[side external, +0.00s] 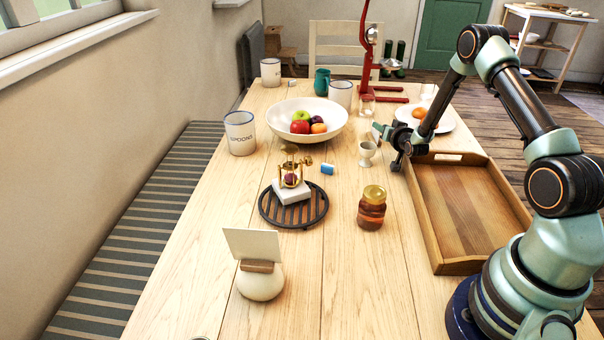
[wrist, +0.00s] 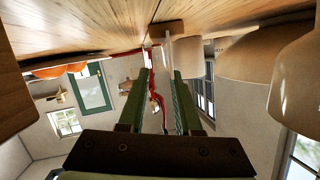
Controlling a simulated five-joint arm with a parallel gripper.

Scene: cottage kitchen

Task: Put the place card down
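A blank white card (side external: 252,244) stands upright, tilted slightly back, in a wooden slot on a round cream holder (side external: 261,284) at the near end of the table. My gripper (side external: 378,133) is far from it, low over the table beyond the egg cup. In the wrist view the green fingers (wrist: 160,72) are apart. A thin pale upright strip (wrist: 167,48), on a small brown block (wrist: 166,28), shows between or beyond the fingers; I cannot tell if it is a card seen edge-on. No contact with the fingers is clear.
An egg cup (side external: 367,153) stands close to my gripper. A wooden tray (side external: 440,264) lies to the right, and a plate (side external: 443,122) with an orange fruit behind. A red stand (side external: 366,60) is beyond.

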